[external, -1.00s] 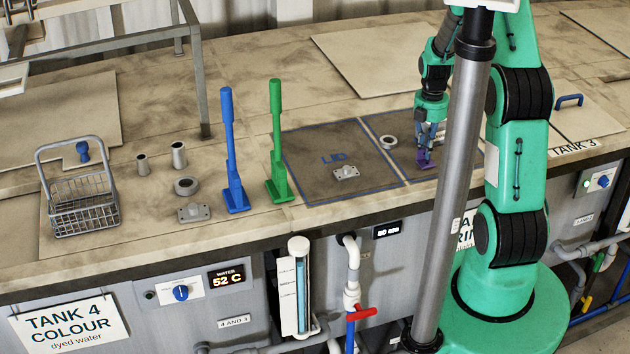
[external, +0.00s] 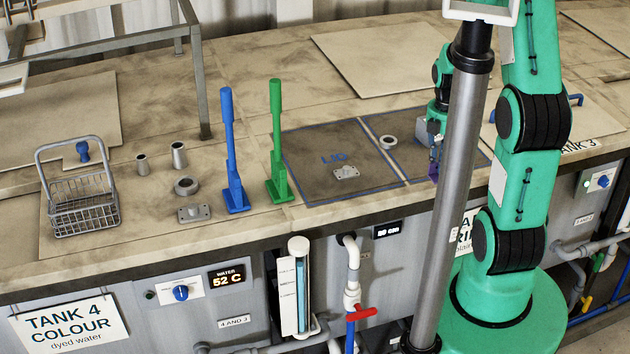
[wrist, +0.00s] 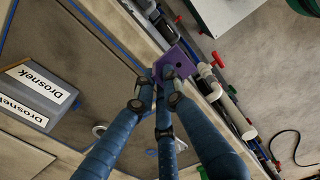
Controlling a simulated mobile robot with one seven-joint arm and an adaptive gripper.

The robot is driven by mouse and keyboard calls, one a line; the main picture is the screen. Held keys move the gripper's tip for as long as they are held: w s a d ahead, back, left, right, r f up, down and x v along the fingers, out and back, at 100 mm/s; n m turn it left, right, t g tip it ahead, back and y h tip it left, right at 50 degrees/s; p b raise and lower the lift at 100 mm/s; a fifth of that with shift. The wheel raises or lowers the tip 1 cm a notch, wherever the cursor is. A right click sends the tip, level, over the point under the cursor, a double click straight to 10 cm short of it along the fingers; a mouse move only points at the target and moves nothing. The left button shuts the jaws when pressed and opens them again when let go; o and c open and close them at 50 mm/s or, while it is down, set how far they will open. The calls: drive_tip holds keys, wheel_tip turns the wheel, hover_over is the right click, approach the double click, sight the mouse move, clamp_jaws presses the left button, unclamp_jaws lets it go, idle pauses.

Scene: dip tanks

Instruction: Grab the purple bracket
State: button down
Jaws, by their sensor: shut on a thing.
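The purple bracket (wrist: 177,62) is a flat plate with holes in the wrist view, at the tips of my gripper's blue fingers. My gripper (wrist: 160,88) is shut on it. In the external view, a small part of the purple bracket (external: 434,171) shows beside the grey column, at the right of the blue-outlined panels. Whether the bracket touches the surface below cannot be told.
A grey box labelled Drosnek (wrist: 38,95) stands left of my fingers. A grey ring (external: 388,142) and a flanged part (external: 346,172) lie on the panels. Blue (external: 231,150) and green (external: 278,140) upright levers and a wire basket (external: 84,205) stand further left.

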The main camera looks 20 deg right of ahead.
drive_tip(key=shift+s+a+r, duration=0.1)
drive_tip(key=shift+s+a, duration=0.1)
drive_tip(key=shift+s, duration=0.8)
drive_tip(key=shift+s+a+r, duration=0.1)
drive_tip(key=shift+s+a, duration=0.1)
drive_tip(key=shift+s, duration=0.75)
